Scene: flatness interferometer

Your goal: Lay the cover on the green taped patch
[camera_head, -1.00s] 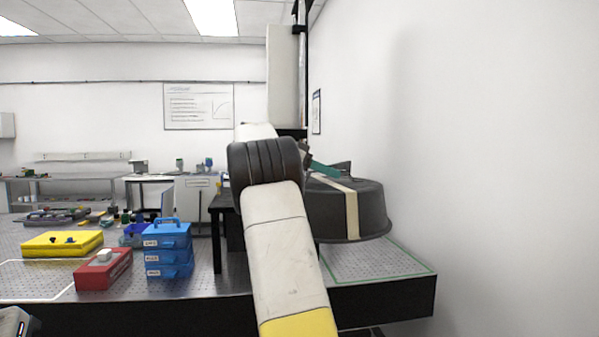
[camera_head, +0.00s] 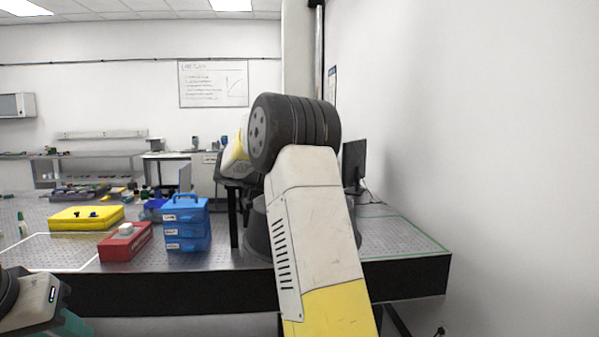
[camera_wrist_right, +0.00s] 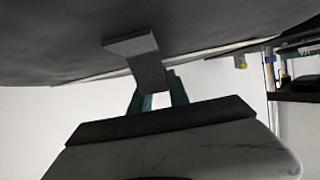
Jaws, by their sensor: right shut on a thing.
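The dark grey cover (camera_head: 258,232) is mostly hidden behind my right arm in the head view; part of its side shows low at the arm's left edge. In the right wrist view the cover (camera_wrist_right: 60,40) fills the top, with a grey handle (camera_wrist_right: 146,62) hanging from it. My right gripper (camera_wrist_right: 157,95) has its teal fingers shut at this handle; the arm hides it in the head view. The green taped patch (camera_head: 400,237) lies at the table's right end, partly hidden by the arm. My left gripper (camera_head: 70,325) is cut off at the lower left; its jaw opening is unclear.
A blue drawer box (camera_head: 187,225), a red box (camera_head: 126,242) and a yellow case (camera_head: 86,217) stand on the perforated table left of my right arm. A dark monitor (camera_head: 354,165) stands behind the patch. A white wall closes the right side.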

